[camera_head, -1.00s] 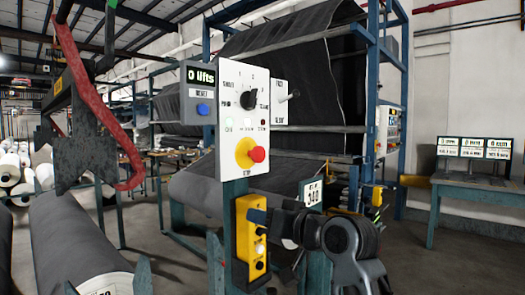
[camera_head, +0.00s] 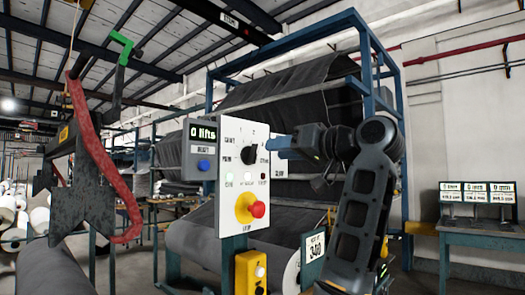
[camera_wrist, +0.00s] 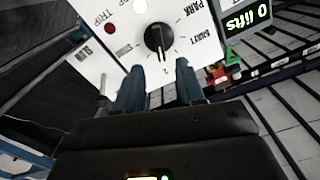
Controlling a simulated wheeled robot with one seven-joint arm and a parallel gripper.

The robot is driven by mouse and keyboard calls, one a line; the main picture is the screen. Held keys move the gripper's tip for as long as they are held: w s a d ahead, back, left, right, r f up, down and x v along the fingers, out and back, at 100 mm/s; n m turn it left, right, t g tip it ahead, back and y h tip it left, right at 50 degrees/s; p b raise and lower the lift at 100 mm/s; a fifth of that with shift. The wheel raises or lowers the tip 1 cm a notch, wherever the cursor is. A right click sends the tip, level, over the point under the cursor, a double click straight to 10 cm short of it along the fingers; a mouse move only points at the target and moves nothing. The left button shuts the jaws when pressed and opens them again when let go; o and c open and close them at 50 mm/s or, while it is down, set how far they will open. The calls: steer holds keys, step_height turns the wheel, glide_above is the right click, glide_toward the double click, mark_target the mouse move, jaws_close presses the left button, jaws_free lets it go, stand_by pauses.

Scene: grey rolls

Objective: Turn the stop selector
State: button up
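The selector is a round black knob (camera_head: 248,155) with a white pointer line, on the upper part of a white control panel (camera_head: 228,190). In the wrist view the knob (camera_wrist: 159,38) sits just beyond my fingertips, with PARK and other labels around it. My gripper (camera_head: 272,148) is at the panel's right edge, level with the knob. In the wrist view my gripper (camera_wrist: 157,72) has its two blue-grey fingers apart, with nothing between them. The knob lines up with the gap and appears untouched. Its exact distance from the tips is hard to tell.
Below the knob is a red stop button (camera_head: 257,209) on a yellow base. A grey box reading 0 lifts (camera_head: 203,134) with a blue button adjoins the left. A lever (camera_wrist: 103,84) sticks out at the panel's side. A yellow button box (camera_head: 250,272) hangs below.

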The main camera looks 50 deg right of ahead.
mark_target(257, 151)
steer(key=shift+w+a+p, duration=0.1)
steer(key=shift+w+p, duration=0.45)
steer(key=shift+w, duration=2.5)
jaws_close()
